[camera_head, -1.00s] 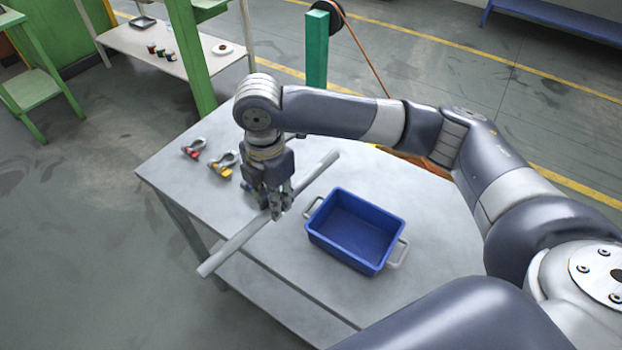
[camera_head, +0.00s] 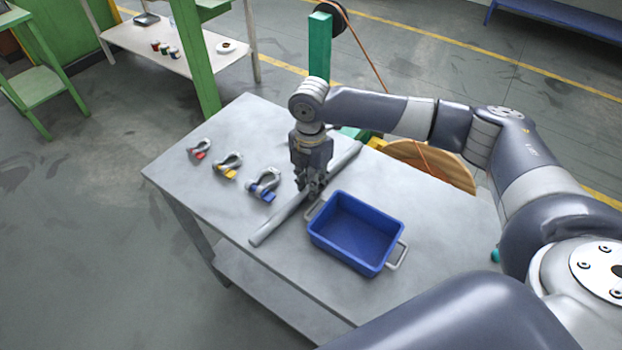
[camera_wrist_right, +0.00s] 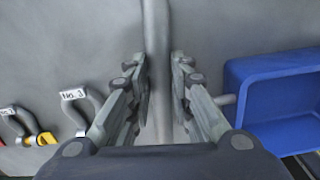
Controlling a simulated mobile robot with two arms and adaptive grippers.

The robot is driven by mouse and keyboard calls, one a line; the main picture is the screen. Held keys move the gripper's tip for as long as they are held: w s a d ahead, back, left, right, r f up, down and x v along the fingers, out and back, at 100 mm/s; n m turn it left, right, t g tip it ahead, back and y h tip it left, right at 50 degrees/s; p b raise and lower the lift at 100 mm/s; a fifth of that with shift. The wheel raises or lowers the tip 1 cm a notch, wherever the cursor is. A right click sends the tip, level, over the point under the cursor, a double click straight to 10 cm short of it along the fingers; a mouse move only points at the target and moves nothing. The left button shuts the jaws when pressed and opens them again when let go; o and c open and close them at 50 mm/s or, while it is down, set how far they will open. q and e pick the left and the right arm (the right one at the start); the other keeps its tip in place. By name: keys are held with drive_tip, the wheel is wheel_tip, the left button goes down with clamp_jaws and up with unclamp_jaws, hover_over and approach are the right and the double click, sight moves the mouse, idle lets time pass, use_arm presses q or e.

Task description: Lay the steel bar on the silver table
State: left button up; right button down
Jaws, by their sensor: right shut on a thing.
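The steel bar (camera_head: 279,219) is a long grey rod, lying diagonally over the silver table (camera_head: 440,240), between the shackles and the blue bin. My right gripper (camera_head: 311,190) points down and is shut on the bar near its middle. In the right wrist view the bar (camera_wrist_right: 156,60) runs between the two fingers (camera_wrist_right: 160,90). The bar looks level and at or very close to the tabletop; I cannot tell whether it touches. Both its ends are within the table's outline. My left gripper is not in view.
A blue bin (camera_head: 355,235) with grey handles stands close to the right of the bar. Shackles with red (camera_head: 199,150), yellow (camera_head: 228,166) and blue (camera_head: 264,185) parts stand to the left. A green post (camera_head: 320,50) and a wooden reel (camera_head: 430,165) are behind the table.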

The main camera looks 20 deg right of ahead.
drive_tip(key=c, duration=1.4)
unclamp_jaws()
drive_tip(key=shift+c, duration=0.2)
wheel_tip(320, 180, up, 12)
drive_tip(key=b, duration=0.1)
drive_tip(key=shift+a+r, duration=0.1)
